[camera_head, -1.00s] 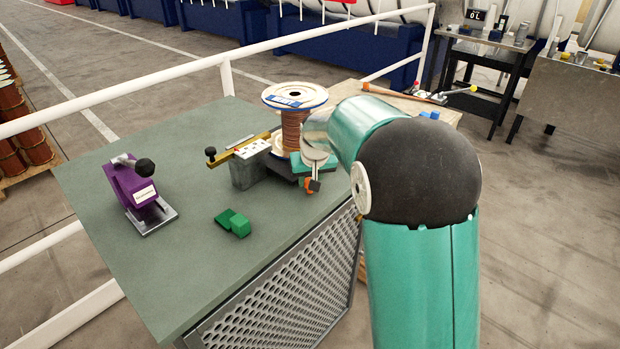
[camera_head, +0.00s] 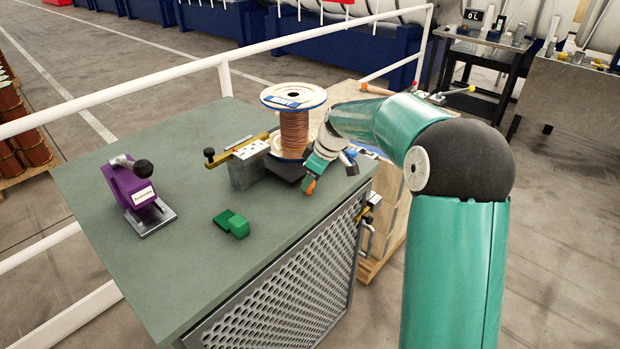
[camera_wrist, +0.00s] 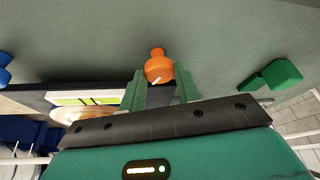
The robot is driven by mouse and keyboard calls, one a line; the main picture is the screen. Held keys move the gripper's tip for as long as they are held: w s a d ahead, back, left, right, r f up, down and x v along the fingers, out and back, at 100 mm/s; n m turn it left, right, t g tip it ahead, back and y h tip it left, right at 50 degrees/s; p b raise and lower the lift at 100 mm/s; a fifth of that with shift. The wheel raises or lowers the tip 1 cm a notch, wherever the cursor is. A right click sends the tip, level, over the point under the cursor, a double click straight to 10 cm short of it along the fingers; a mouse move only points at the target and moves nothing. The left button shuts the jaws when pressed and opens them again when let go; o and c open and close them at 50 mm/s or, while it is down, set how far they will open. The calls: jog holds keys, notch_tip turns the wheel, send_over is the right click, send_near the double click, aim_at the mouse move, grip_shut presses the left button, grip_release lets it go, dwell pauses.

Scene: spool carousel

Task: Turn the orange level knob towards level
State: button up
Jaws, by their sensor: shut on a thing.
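The orange level knob (camera_wrist: 158,66) sits between the two green fingertips of my gripper (camera_wrist: 160,84) in the wrist view. It has a round body with a narrower orange end and a small white mark on its face. My gripper is shut on it. In the head view only a bit of the orange knob (camera_head: 311,186) shows, at the tip of my tilted gripper (camera_head: 308,180), by the table's right edge. A yellow-green and white strip (camera_wrist: 85,98) lies left of the fingers in the wrist view; I cannot tell whether it is the level vial.
A copper-wound spool (camera_head: 294,128) stands just behind my gripper. A grey block with a brass bar (camera_head: 245,170) is left of it. A green block (camera_head: 232,223) and a purple clamp-like device (camera_head: 130,185) stand on the grey-green table (camera_head: 190,275). The table's front middle is clear.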

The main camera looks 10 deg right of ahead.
jog(key=shift+d+n+g, duration=0.1)
jog(key=shift+n+g, duration=0.4)
jog(key=shift+n, duration=0.7)
jog(key=o, duration=0.7)
jog(key=v, duration=1.3)
jog(key=shift+d+r, duration=0.25)
jog(key=shift+d, duration=0.15)
jog(key=shift+s, duration=0.1)
